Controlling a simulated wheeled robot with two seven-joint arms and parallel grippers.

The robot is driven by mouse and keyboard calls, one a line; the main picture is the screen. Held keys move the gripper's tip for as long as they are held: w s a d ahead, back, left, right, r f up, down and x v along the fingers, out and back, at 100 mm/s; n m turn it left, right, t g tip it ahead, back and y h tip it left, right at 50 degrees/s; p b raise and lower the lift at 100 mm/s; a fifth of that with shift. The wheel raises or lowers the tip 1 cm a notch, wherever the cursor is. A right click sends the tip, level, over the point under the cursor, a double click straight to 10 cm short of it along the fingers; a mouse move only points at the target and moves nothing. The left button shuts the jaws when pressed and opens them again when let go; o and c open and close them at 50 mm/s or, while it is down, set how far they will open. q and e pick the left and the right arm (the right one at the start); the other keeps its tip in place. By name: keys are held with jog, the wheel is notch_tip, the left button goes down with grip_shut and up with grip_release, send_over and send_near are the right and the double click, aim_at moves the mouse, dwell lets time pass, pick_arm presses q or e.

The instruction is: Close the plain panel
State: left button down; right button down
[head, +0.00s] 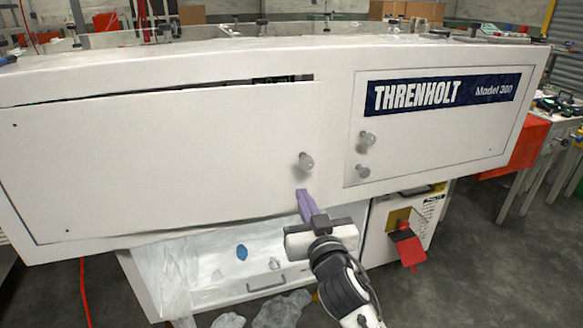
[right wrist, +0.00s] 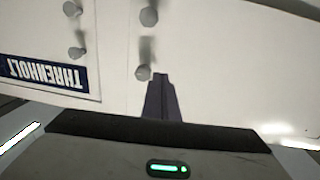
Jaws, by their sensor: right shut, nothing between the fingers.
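The plain panel (head: 160,160) is the wide unmarked white door on the left of the white machine. It stands slightly ajar: a dark gap shows along its top edge, widest toward the right. In the right wrist view the panel (right wrist: 230,70) appears upside down, with the shut fingers (right wrist: 160,78) beside a knob (right wrist: 143,72). My left gripper is out of view.
The labelled THRENHOLT panel (head: 430,140) to the right looks flush and has two knobs. A red tag (head: 408,248) hangs on a lower cabinet. Grey floor is free at right.

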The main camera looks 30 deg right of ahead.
aim_at(289, 165)
jog(key=x, duration=1.2)
jog(key=shift+s, duration=0.1)
